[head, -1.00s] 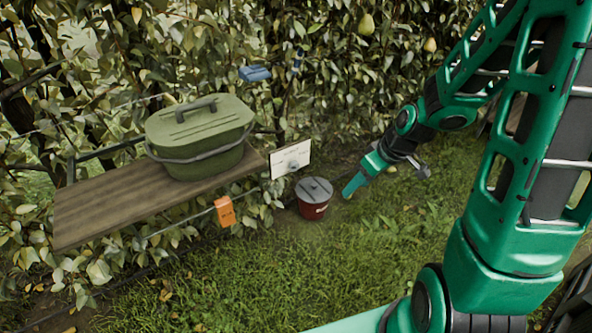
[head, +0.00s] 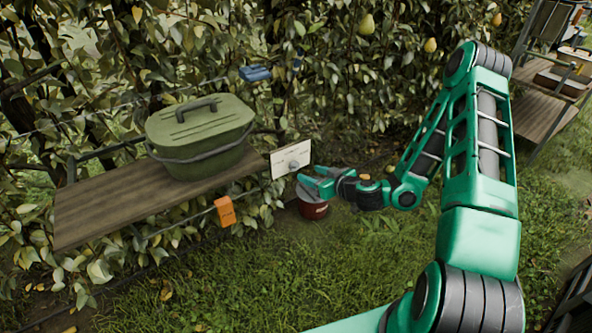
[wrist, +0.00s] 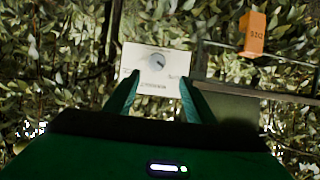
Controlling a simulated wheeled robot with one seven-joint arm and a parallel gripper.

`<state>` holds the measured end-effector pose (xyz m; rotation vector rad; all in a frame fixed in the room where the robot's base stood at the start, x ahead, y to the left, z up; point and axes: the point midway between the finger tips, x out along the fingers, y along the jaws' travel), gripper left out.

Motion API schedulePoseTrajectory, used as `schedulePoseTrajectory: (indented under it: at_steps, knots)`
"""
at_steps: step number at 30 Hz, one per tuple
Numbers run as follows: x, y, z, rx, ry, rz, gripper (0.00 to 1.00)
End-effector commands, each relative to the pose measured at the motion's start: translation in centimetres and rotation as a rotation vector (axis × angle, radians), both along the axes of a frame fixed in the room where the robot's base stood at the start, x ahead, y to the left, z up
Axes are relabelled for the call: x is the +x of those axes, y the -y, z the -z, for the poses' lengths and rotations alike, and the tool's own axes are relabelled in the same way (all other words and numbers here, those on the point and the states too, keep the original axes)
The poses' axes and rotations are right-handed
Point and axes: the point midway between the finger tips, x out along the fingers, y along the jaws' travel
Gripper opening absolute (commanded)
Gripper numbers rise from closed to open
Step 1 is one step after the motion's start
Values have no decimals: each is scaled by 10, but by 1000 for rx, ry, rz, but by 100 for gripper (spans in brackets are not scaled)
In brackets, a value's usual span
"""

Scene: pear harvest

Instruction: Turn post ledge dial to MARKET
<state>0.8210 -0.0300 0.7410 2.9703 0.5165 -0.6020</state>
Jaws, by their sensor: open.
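The post ledge dial (head: 293,165) is a round grey knob on a white plate (head: 280,163) at the right end of the wooden ledge. In the wrist view the dial (wrist: 157,64) sits ahead of my fingers, with small lettering on its plate (wrist: 139,56) too small to read surely. My gripper (head: 302,182) is just right of and below the plate in the head view. In the wrist view my gripper (wrist: 155,92) is open and empty, its two fingers to either side below the dial. They appear apart from the dial.
A green lidded basket (head: 200,140) stands on the wooden ledge (head: 110,210). An orange tag (head: 225,211) hangs at the ledge's front. A red bucket (head: 313,211) stands on the grass behind my gripper. Leafy hedge lies behind; grass in front is clear.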

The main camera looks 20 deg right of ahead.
Motion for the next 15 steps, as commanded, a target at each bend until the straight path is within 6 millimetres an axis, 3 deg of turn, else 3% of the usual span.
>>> schedulePoseTrajectory:
  at_steps: [8, 15]
  knots:
    - [14, 0, 9, 0, 9, 30, 50]
    - [50, -12, 24, -1, 10, 29, 50]
